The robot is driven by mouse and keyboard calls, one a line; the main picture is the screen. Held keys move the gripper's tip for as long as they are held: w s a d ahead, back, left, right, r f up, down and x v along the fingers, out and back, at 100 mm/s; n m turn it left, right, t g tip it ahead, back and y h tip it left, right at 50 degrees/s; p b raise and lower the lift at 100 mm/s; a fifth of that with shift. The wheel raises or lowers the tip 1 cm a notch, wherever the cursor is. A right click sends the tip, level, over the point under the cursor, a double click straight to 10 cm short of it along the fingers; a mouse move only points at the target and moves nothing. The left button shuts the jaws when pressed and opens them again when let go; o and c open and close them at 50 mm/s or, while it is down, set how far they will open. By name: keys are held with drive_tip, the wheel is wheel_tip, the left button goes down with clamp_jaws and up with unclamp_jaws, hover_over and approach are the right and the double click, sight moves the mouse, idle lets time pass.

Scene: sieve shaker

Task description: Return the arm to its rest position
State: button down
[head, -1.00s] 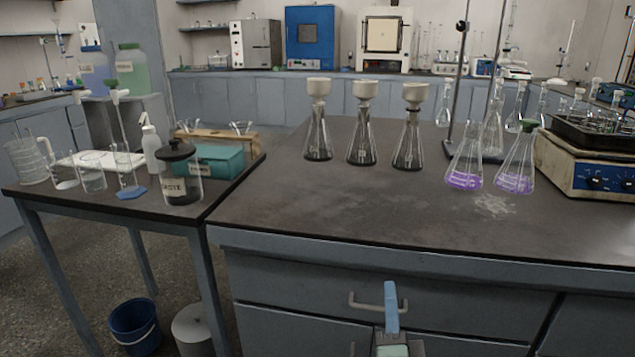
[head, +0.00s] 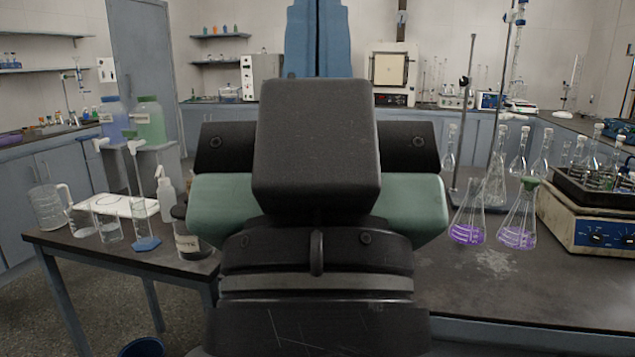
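My arm's end fills the middle of the head view, close to the camera, with a black block, black housings and green side parts. The arm hides the near middle of the bench and the flasks with white funnels that stood there.
The left side table (head: 75,243) holds a jug (head: 50,210), beakers and a labelled jar (head: 188,240). A blue bucket (head: 142,348) is on the floor.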

wheel_tip(320, 180, up, 24)
drive_tip(key=p, duration=2.1)
